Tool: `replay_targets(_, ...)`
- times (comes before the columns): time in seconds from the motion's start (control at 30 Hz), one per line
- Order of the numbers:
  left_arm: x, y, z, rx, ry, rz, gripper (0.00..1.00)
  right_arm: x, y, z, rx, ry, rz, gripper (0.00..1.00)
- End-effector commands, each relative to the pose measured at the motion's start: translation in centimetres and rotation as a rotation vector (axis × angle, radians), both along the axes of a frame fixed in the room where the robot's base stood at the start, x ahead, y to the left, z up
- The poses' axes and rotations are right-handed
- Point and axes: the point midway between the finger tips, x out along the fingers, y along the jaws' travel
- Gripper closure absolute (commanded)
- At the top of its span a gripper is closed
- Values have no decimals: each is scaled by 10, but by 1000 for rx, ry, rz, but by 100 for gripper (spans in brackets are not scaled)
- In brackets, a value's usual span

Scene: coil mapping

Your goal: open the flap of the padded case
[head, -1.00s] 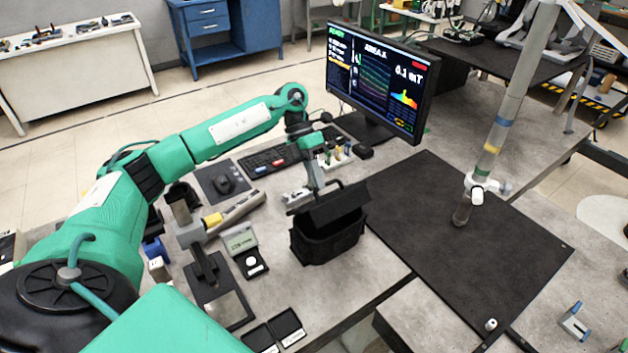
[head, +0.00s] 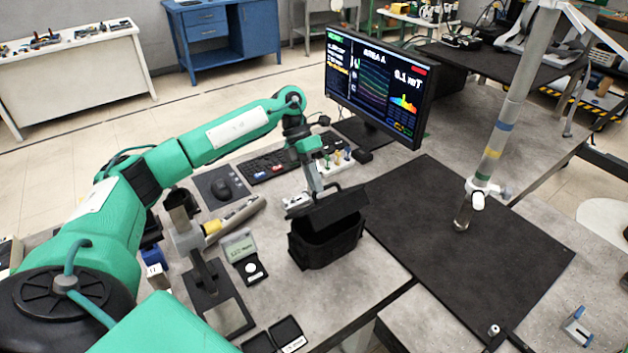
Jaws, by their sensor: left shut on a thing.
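The black padded case (head: 325,250) stands on the grey table in the middle of the head view. Its flap (head: 338,207) is raised and tilted up at the back, so the dark opening shows in front of it. My left gripper (head: 316,190) reaches down from the green arm behind the case and is shut on the flap at its far edge. The fingertips are partly hidden by the flap. The inside of the case is too dark to make out. My right gripper is not in view.
A monitor (head: 378,85) and keyboard (head: 276,165) stand behind. A probe on a stand (head: 203,245) and a small meter (head: 239,246) are left of the case. A black mat (head: 460,250) with a vertical tube (head: 487,160) lies to the right.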

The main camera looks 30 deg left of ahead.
Motion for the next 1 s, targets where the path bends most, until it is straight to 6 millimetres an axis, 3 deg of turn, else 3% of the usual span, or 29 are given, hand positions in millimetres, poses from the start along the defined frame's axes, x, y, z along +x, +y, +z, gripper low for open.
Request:
replay_targets(0.7,0,0,1,-1,-2,0,100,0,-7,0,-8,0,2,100)
replay_targets(0.73,0,0,1,-1,-2,0,85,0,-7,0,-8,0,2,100)
replay_targets(0.8,0,0,1,-1,-1,0,71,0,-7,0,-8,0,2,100)
replay_targets(1.0,0,0,0,-1,-1,0,68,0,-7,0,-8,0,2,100)
